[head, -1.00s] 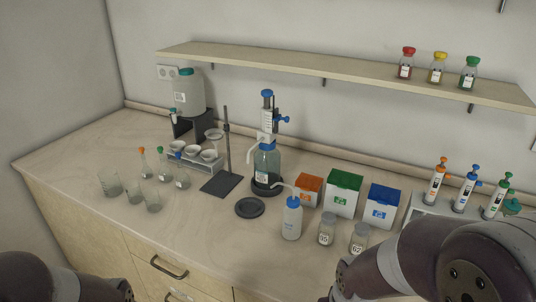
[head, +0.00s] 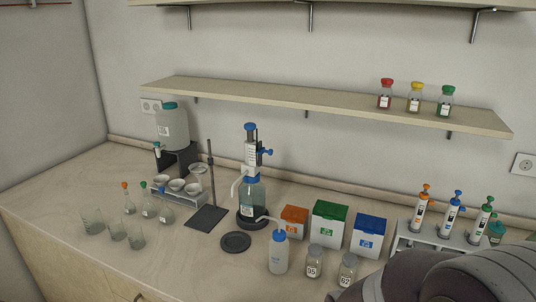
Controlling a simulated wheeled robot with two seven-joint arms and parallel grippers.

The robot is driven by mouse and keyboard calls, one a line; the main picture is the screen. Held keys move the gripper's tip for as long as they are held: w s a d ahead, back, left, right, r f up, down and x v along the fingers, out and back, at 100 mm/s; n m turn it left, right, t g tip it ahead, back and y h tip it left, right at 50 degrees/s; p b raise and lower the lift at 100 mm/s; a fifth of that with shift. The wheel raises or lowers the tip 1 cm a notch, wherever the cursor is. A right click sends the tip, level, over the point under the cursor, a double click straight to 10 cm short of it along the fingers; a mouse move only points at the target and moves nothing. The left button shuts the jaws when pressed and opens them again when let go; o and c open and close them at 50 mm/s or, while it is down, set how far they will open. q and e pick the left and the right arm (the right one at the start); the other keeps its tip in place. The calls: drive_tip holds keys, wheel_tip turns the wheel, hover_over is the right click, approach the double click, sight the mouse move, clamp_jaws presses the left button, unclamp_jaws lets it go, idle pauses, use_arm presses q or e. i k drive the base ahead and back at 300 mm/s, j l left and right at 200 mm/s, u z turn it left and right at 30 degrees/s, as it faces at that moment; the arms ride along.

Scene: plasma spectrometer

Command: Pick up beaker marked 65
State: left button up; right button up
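Several small clear glass beakers stand on the bench at the left: one at the far left (head: 92,221), one in the middle (head: 117,230) and one at the right (head: 136,237). No number can be read on any of them. Part of my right arm covers the lower right corner, but its gripper is not in view. My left arm and gripper are not in view.
Three stoppered flasks (head: 148,207) stand behind the beakers, before a funnel rack (head: 190,196). A stand (head: 205,217), dispenser bottle (head: 252,196), wash bottle (head: 278,252) and jars (head: 314,263) are farther right. A shelf (head: 300,106) hangs above. Bare bench lies in front of the black disc (head: 236,242).

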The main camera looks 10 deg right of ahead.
sight(116, 228)
drive_tip(key=i+j+z, duration=0.2)
drive_tip(key=j, duration=0.15)
drive_tip(key=i+j+z, duration=0.2)
drive_tip(key=j, duration=0.2)
drive_tip(key=i+j+z, duration=0.2)
drive_tip(key=j, duration=0.2)
drive_tip(key=j+z, duration=0.2)
drive_tip(key=j, duration=0.25)
drive_tip(key=i+j+z, duration=0.2)
drive_tip(key=j, duration=0.25)
drive_tip(key=k, duration=0.1)
